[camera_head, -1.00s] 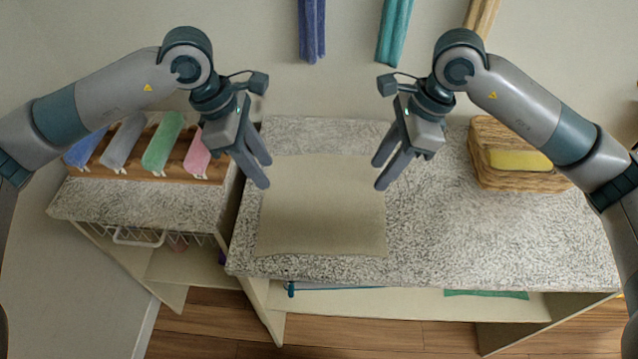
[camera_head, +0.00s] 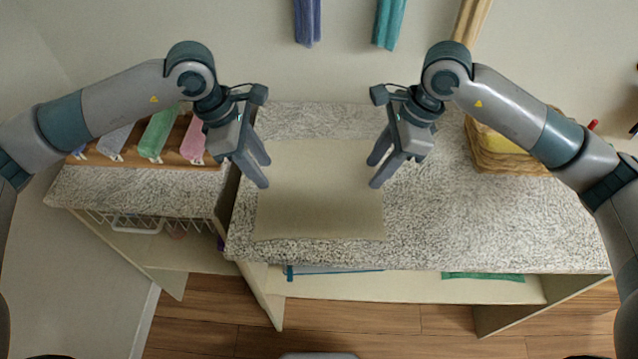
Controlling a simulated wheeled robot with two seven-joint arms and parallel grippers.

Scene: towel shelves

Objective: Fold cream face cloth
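The cream face cloth (camera_head: 320,195) lies flat and spread out on the speckled countertop (camera_head: 470,225). My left gripper (camera_head: 266,174) is over the cloth's left edge, with its two fingers apart. My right gripper (camera_head: 374,173) is over the cloth's right edge, with its fingers also apart. Neither gripper holds any cloth. I cannot tell how high the fingertips are above the cloth.
A wicker basket (camera_head: 490,155) with a yellow cloth stands at the right back. Rolled towels, including a green one (camera_head: 160,132) and a pink one (camera_head: 193,142), sit in a wooden rack at left. Purple (camera_head: 307,22) and teal (camera_head: 389,22) towels hang behind. The counter's right front is clear.

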